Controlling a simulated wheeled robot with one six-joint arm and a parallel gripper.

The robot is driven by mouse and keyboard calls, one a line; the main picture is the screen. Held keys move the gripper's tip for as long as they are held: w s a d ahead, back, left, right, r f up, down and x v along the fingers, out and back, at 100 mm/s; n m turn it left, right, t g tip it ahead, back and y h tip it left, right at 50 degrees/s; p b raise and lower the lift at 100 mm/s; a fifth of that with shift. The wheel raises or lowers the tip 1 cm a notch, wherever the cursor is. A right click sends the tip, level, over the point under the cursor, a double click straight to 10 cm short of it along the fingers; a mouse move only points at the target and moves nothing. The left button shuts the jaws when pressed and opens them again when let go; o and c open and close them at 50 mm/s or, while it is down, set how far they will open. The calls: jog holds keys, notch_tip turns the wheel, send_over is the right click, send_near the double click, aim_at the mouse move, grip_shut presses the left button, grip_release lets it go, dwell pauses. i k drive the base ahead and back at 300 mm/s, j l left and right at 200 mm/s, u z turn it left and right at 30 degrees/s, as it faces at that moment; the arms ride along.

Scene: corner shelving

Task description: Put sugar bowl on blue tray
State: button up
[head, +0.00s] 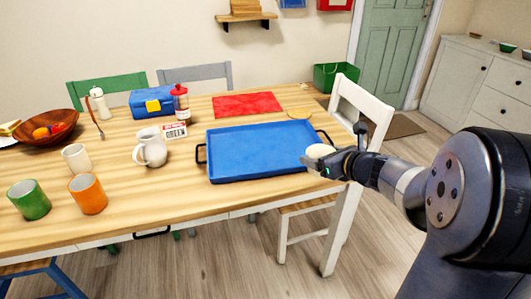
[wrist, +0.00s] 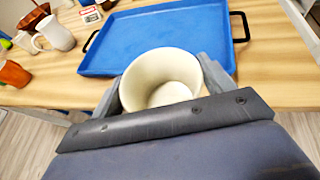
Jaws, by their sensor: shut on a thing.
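The sugar bowl (wrist: 161,77) is a cream, round, open-topped bowl, empty inside as far as I see. My gripper (wrist: 160,88) is shut on it, with one finger on each side. In the head view the bowl (head: 319,151) shows as a small pale shape at the tip of my gripper (head: 322,162), partly hidden by it. The blue tray (head: 255,152) lies flat on the wooden table, with black handles at its ends, and is empty. The bowl is at the tray's near right corner; I cannot tell its height above it. In the wrist view the tray (wrist: 150,32) lies just beyond the bowl.
A white jug (head: 151,148) stands left of the tray, with an orange mug (head: 88,194), a green mug (head: 29,200) and a cream cup (head: 76,158) further left. A white chair (head: 359,110) stands at the right end.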

aim_at(263, 142)
jog(key=i+j, duration=0.8)
